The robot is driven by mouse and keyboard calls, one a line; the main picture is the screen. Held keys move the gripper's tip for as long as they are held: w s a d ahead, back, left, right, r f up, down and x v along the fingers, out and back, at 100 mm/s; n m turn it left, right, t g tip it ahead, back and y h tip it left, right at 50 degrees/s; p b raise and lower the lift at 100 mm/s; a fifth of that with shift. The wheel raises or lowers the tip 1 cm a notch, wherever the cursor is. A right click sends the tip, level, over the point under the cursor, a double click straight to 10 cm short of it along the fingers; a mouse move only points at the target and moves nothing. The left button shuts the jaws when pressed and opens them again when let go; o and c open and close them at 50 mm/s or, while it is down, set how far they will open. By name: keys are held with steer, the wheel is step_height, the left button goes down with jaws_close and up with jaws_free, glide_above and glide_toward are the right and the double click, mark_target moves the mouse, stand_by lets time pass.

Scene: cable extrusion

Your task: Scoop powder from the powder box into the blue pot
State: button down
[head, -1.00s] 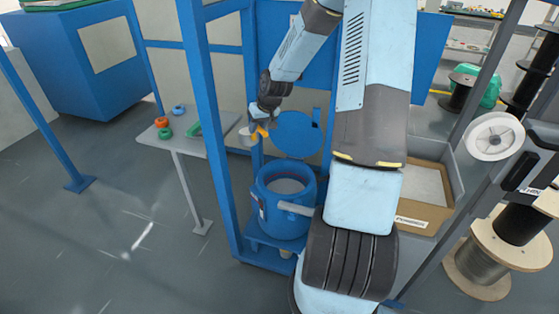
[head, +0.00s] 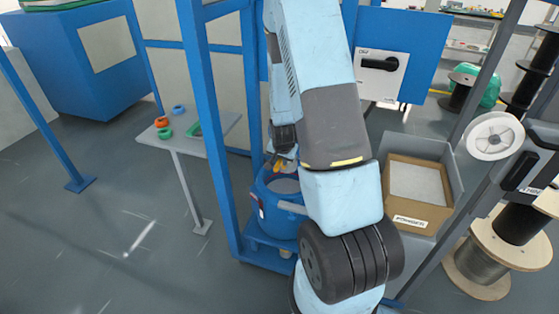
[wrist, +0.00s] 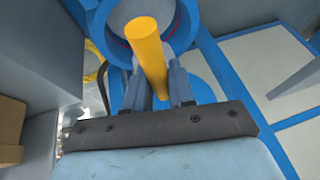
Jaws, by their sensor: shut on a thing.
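My gripper (head: 284,165) is shut on a yellow scoop handle (wrist: 148,45), which stands out between the fingers in the wrist view. The scoop's bowl cannot be made out in either view now. The blue pot (head: 268,208) stands open in the blue frame, with pale contents partly visible inside. My gripper appears just above or behind the pot's rim in the head view. The pot's round blue rim (wrist: 190,22) also shows at the top of the wrist view. The cardboard powder box (head: 408,208), with pale powder inside, sits right of my arm.
A grey bin (head: 455,180) surrounds the powder box. A blue frame post (head: 206,120) rises left of the pot. A small table (head: 213,140) with colored rings stands further left. A switch panel (head: 383,68) is behind. Cable spools (head: 495,250) stand at the right.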

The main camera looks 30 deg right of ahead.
steer(key=shift+s+d+f, duration=0.1)
steer(key=shift+s+d, duration=0.05)
steer(key=f, duration=0.1)
steer(key=w+f, duration=0.1)
steer(key=shift+f+g, duration=0.3)
steer(key=shift+g, duration=0.1)
steer(key=w+n+g, duration=0.1)
steer(key=w+g, duration=1.1)
steer(key=g, duration=0.1)
stand_by(1.1)
steer(key=shift+w, duration=0.1)
